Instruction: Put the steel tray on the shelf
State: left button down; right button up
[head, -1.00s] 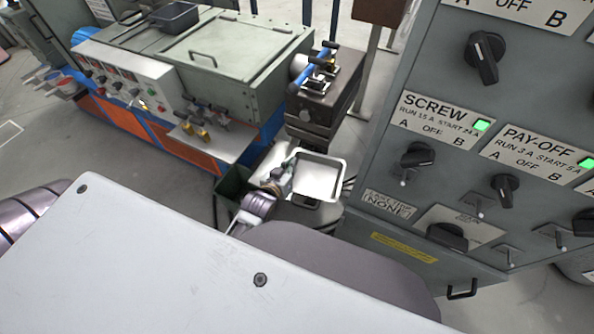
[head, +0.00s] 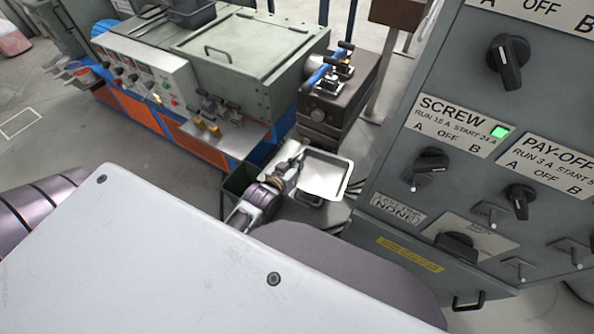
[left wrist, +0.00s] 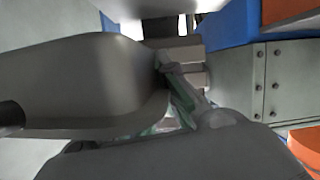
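The steel tray (head: 325,177), shallow and bright with a rounded rim, is in the middle of the head view, above the floor beside the grey machine. My left gripper (head: 297,163) is at the tray's left rim and looks shut on it. In the left wrist view the tray shows as a large grey curved surface (left wrist: 85,80), with its edge at the greenish fingers (left wrist: 180,95). The fingertips are partly hidden there. My right gripper is not in view. I cannot make out the shelf.
A dark green bin (head: 238,183) stands just left of my left gripper. The grey-green machine (head: 250,55) with an orange and blue base is behind. A tall grey switch cabinet (head: 455,75) stands close on the right. Open floor (head: 60,130) lies at the left.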

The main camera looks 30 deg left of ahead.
pick_arm(q)
jog(key=w+a+r+m+h+b, duration=0.1)
jog(key=w+a+r+b, duration=0.1)
jog(key=w+a, duration=0.4)
jog(key=shift+w+a+r+h+b, duration=0.15)
jog(key=shift+w+a+h+b, duration=0.2)
jog(key=shift+a, duration=1.95)
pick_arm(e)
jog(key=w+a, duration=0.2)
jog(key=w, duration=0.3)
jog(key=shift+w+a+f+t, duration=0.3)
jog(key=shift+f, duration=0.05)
pick_arm(q)
jog(key=shift+s, duration=0.1)
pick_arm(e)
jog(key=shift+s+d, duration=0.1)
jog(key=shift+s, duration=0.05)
